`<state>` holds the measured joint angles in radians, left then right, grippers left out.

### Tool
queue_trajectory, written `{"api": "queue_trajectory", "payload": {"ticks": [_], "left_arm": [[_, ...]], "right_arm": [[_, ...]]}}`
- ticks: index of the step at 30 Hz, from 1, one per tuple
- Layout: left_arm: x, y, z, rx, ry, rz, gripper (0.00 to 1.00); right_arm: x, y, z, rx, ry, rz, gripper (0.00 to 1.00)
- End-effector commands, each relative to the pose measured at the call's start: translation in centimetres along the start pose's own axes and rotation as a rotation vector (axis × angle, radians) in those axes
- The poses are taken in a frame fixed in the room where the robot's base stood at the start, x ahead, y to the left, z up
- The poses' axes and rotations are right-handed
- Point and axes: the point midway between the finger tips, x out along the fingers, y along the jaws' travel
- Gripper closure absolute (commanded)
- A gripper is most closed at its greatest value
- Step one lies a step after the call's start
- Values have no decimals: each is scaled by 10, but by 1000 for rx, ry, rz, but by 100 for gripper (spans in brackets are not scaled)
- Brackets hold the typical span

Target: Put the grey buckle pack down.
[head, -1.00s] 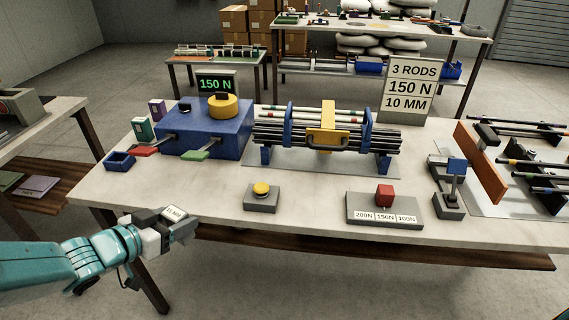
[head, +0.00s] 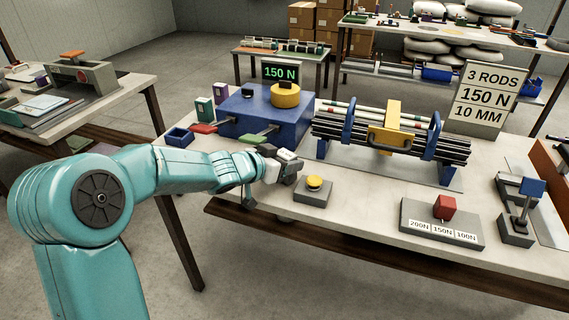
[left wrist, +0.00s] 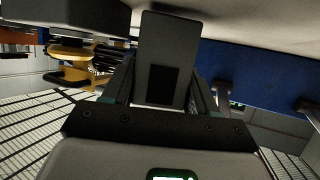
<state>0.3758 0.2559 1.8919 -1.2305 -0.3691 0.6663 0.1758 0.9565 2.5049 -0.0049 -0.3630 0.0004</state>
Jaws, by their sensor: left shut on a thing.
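The grey buckle pack (head: 288,157), with a pale label on top, is held in my left gripper (head: 272,165) over the front part of the worktable (head: 390,210). It is left of the yellow-button box and in front of the blue machine. In the left wrist view the pack (left wrist: 168,40) shows as a dark grey block between the fingers of my left gripper (left wrist: 162,88). I cannot tell whether its underside touches the table. My right gripper is not in view.
The yellow-button box (head: 314,190) is close on the right. The blue machine (head: 265,115) with green and red handles stands behind. A rod bundle in a blue clamp stand (head: 390,138) is at the middle right. A label block with a red knob (head: 443,222) stands farther right.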

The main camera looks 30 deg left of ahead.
Motion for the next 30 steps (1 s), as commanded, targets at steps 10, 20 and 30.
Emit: {"api": "queue_trajectory", "payload": {"ticks": [10, 20, 30], "left_arm": [[0, -1, 6, 0, 0, -1, 80], [1, -1, 8, 0, -1, -1, 17], [-28, -2, 1, 0, -1, -5, 17]], "right_arm": [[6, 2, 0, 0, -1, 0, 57], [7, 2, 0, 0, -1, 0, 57], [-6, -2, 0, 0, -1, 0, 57]]}}
